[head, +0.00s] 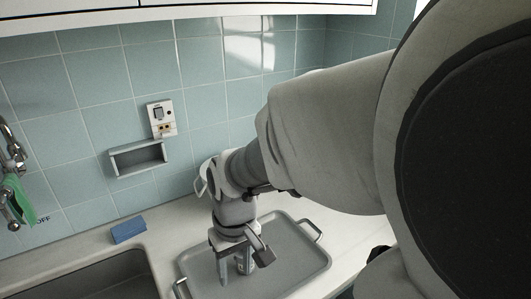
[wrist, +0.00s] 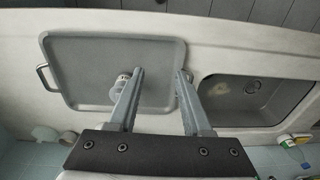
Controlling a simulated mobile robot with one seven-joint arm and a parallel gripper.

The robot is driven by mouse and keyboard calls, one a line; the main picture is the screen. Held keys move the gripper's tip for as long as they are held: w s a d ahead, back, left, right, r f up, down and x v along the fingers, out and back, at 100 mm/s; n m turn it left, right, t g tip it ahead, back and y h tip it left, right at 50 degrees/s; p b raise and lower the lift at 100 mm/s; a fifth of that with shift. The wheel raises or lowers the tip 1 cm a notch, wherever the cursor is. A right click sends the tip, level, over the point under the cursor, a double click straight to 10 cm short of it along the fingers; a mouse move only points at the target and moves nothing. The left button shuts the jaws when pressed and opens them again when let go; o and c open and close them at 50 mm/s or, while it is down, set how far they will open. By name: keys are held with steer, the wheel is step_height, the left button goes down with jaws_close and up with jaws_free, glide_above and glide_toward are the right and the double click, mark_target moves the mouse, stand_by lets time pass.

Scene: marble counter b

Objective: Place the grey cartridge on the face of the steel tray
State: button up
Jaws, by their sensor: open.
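The steel tray (head: 300,262) lies flat on the counter, with a handle at each end. It also shows in the wrist view (wrist: 85,52). A small grey cylindrical thing, which looks like the cartridge (head: 241,265), stands on the tray face below my gripper (head: 244,271). In the wrist view the cartridge (wrist: 122,82) shows its pale round top beside the left finger, partly hidden by it. My gripper (wrist: 161,72) is open, its fingers pointing down over the tray with a clear gap between them. I cannot tell whether a finger touches the cartridge.
A sink basin (head: 105,278) is set into the counter left of the tray. A blue sponge (head: 129,230) lies behind the sink. A wall socket (head: 161,118) and a small grey shelf (head: 138,158) are on the tiled wall. A tap (head: 12,155) with a green cloth is far left.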

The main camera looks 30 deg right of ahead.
steer(key=s+a+r+t, duration=0.1)
steer(key=s+r+t, duration=0.3)
steer(key=r, duration=0.7)
steer(key=shift+a+r+t, duration=0.2)
steer(key=shift+r+t, duration=0.2)
steer(key=shift+t, duration=0.1)
steer(key=shift+s+a, duration=0.1)
steer(key=shift+s, duration=0.05)
